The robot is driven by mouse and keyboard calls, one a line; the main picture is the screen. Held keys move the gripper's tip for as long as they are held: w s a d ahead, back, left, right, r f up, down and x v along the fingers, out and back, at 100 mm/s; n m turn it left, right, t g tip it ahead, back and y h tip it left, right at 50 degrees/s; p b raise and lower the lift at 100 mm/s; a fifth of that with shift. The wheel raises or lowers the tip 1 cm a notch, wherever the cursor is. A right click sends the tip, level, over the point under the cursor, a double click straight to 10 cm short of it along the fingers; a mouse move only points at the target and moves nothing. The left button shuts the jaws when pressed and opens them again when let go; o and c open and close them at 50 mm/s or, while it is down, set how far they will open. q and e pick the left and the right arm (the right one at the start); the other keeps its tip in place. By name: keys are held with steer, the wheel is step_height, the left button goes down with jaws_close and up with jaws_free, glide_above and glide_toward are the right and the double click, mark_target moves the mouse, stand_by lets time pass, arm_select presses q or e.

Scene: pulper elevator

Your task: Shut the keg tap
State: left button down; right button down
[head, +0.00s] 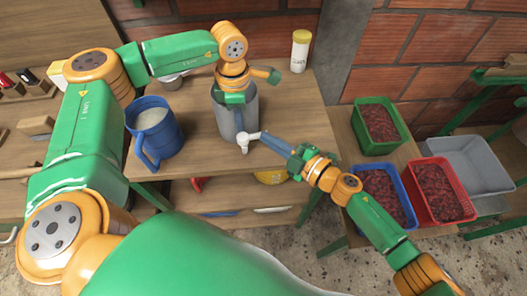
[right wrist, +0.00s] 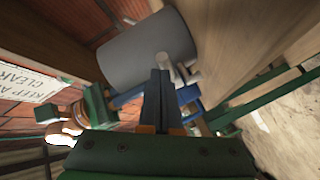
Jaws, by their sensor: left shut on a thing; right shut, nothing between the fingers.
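The grey keg (head: 220,124) stands near the front of the wooden table, with a pale tap (head: 243,142) low on its front. My left gripper (head: 236,106) is over the top of the keg and shut on it; its fingertips are partly hidden. My right gripper (head: 268,139) is shut and empty, its fingertips close to the tap from the right. In the right wrist view the keg (right wrist: 145,50) and tap (right wrist: 181,69) lie just beyond the shut fingers (right wrist: 161,72). I cannot tell whether the fingers touch the tap.
A blue jug (head: 153,132) with pale contents stands left of the keg. A white bottle with a yellow lid (head: 300,52) is at the table's back right. Green (head: 362,148), blue, red (head: 432,163) and grey (head: 475,160) crates stand at the right. A shelf lies below the table.

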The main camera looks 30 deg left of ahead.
arm_select(q)
steer(key=shift+d, duration=0.1)
arm_select(e)
steer(key=shift+s+d+r, duration=0.4)
steer(key=shift+s+r, duration=0.1)
steer(key=shift+s, duration=0.1)
steer(key=shift+s+d+r, duration=0.4)
steer(key=shift+s+r, duration=0.1)
steer(key=shift+s, duration=0.1)
arm_select(q)
steer(key=c, duration=1)
jaws_free()
arm_select(e)
steer(key=w+d+r, duration=0.1)
steer(key=w+d, duration=0.2)
steer(key=d, duration=0.6)
steer(key=shift+d+r, duration=0.25)
